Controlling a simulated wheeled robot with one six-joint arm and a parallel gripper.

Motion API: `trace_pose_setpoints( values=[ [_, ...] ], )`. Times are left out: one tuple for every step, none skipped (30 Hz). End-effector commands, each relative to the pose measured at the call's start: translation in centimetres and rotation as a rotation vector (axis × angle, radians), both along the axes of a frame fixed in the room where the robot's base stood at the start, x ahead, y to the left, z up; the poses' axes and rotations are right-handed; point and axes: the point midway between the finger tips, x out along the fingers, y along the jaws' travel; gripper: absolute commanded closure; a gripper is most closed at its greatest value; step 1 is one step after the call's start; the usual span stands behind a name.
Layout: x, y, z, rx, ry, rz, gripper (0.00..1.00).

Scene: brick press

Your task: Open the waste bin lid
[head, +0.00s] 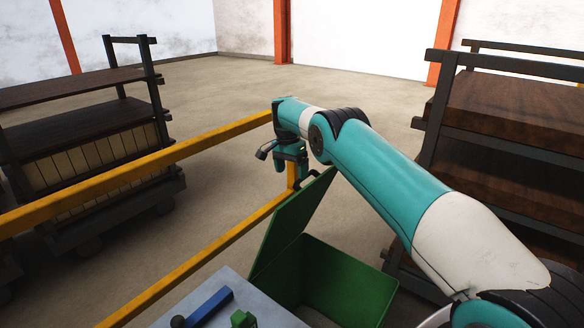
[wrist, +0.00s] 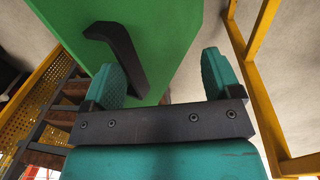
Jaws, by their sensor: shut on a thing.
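The green waste bin (head: 345,285) stands at the lower middle of the head view, its inside partly showing. Its green lid (head: 290,225) is raised and tilted up on the left side of the bin. In the wrist view the lid (wrist: 165,25) fills the upper left, with a black bent handle (wrist: 122,55) on its face. My gripper (head: 289,165) is at the raised lid's upper end. In the wrist view my gripper (wrist: 163,82) has its fingers spaced apart, with the lid and the handle's lower end between them. It is shut on the lid; the exact contact is unclear.
Yellow rails (head: 190,150) run beside the bin on the left. A grey table (head: 245,300) with a blue piece (head: 210,305) and a green piece (head: 243,318) is at the front. Dark racks stand left (head: 80,110) and right (head: 515,110). The floor behind is clear.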

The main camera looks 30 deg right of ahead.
Motion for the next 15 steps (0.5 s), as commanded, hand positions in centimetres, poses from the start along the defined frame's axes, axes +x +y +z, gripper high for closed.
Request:
trace_pose_setpoints(
  values=[
    [-0.5, 0.3, -2.2, -0.002, 0.025, 0.004, 0.35],
    [-0.5, 0.3, -2.2, -0.002, 0.025, 0.004, 0.35],
    [-0.5, 0.3, -2.2, -0.002, 0.025, 0.004, 0.36],
    [-0.5, 0.3, -2.2, -0.002, 0.025, 0.004, 0.36],
    [-0.5, 0.3, -2.2, -0.002, 0.025, 0.004, 0.36],
    [-0.5, 0.3, -2.2, -0.002, 0.025, 0.004, 0.36],
    [-0.5, 0.3, -2.1, -0.002, 0.025, 0.004, 0.36],
    [-0.5, 0.2, -2.1, -0.002, 0.025, 0.004, 0.36],
    [-0.5, 0.2, -2.1, -0.003, 0.024, 0.004, 0.36],
    [-0.5, 0.3, -2.0, -0.002, 0.023, 0.003, 0.37],
    [-0.4, 0.2, -1.8, -0.002, 0.023, 0.003, 0.37],
    [-0.4, 0.3, -1.5, -0.004, 0.022, 0.002, 0.39],
    [-0.4, 0.3, -1.1, -0.004, 0.021, 0.002, 0.42],
    [-0.3, 0.3, -0.7, -0.005, 0.021, 0.003, 0.47],
    [-0.3, 0.3, 0.0, -0.004, 0.02, 0.003, 0.51]
  ],
)
